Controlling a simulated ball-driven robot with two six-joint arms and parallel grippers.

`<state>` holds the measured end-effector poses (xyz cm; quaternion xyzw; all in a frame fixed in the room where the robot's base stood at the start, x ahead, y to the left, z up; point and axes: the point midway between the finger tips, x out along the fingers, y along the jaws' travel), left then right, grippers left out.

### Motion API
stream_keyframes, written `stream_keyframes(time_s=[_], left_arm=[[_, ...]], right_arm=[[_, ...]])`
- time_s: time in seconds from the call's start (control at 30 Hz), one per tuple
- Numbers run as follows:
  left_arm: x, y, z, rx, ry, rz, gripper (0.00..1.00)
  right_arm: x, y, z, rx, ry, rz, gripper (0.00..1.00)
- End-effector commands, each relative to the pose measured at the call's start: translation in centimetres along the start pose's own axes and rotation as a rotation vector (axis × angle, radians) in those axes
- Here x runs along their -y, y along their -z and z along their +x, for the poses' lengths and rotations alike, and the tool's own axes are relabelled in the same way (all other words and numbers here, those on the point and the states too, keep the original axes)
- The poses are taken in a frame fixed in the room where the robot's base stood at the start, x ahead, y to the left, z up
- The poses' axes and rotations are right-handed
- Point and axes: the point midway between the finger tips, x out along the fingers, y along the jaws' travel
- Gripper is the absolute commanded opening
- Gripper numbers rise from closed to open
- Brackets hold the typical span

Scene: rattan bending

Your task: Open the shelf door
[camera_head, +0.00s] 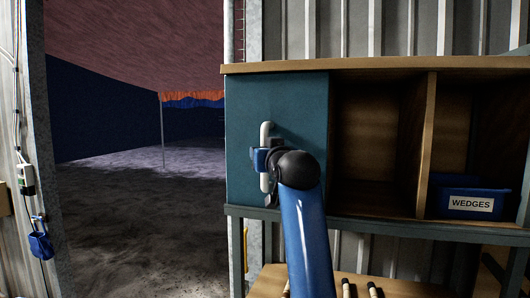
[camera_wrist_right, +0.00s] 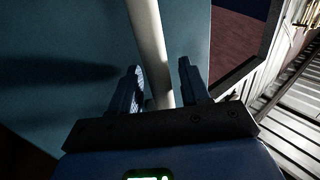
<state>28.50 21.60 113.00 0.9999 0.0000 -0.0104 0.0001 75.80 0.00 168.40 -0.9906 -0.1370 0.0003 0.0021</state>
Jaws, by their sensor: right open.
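The teal shelf door (camera_head: 245,105) covers the left bay of the wooden shelf (camera_head: 380,66) and looks closed. Its pale vertical bar handle (camera_head: 265,132) stands out from the door face. My right gripper (camera_head: 261,160) is at the handle, with the black wrist and blue arm partly hiding the door's lower right. In the right wrist view the gripper (camera_wrist_right: 158,65) is open, with one dark finger on each side of the handle (camera_wrist_right: 148,35). The bar runs between the fingers, nearer the left one; I cannot tell whether it touches. My left gripper is not in view.
The shelf's middle bay (camera_head: 375,140) is open and looks empty. A blue bin labelled "WEDGES" (camera_head: 470,203) stands in the right bay. A wide doorway with open ground (camera_head: 135,200) lies left of the shelf. A blue padlock (camera_head: 40,243) hangs on the left door frame.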

Motion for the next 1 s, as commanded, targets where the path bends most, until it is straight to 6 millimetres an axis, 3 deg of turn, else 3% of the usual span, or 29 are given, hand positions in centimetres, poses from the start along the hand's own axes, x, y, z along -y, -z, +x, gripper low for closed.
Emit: stream_keyframes(time_s=[0.1, 0.4, 0.77, 1.0], left_arm=[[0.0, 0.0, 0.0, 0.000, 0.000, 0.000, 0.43], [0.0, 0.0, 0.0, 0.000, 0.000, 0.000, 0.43], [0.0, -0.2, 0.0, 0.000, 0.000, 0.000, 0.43], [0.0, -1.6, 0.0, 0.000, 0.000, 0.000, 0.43]], right_arm=[[0.0, 0.0, 0.0, 0.000, 0.000, 0.000, 0.44], [0.0, 0.0, 0.0, 0.000, 0.000, 0.000, 0.00], [-0.5, 0.0, -0.3, -0.002, -0.002, 0.000, 0.00], [-3.8, -0.2, -2.4, -0.004, -0.005, 0.000, 0.00]])
